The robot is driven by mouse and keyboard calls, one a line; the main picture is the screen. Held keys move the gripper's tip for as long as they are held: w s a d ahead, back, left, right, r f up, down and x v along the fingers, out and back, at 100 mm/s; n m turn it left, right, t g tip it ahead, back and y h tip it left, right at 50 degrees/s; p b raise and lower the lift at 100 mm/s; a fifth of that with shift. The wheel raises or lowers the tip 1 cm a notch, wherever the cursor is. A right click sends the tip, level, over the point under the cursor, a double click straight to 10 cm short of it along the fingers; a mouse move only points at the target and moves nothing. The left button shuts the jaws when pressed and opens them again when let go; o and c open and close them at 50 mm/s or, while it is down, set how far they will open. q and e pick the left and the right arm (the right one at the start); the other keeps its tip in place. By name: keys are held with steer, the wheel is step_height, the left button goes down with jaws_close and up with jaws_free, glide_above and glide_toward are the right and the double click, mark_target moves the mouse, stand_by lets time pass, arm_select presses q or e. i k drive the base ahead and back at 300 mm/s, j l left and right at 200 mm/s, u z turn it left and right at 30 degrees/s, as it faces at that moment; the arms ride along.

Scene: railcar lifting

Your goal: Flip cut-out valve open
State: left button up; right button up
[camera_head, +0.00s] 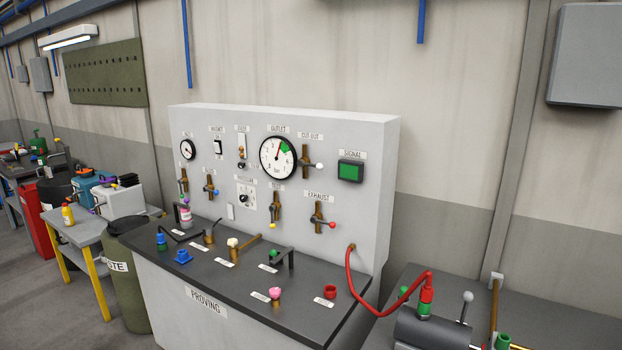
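The cut-out valve (306,163) is on the upright grey panel (354,130), just right of the large round outlet gauge (278,156). Its label (311,135) reads "CUT OUT". The valve has an upright brass body, and its lever with a pale knob (320,166) points to the right, about level. The gauge needle stands near the green sector. Neither of my grippers shows in this view.
The exhaust valve (319,218) with a red-knobbed lever is below, and a green signal lamp (350,171) is to the right. Several fittings stand on the dark bench top (225,292). A red hose (367,304) loops from the panel to the right bench.

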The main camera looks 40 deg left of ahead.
mark_target(301, 162)
steer(key=u, duration=1.15)
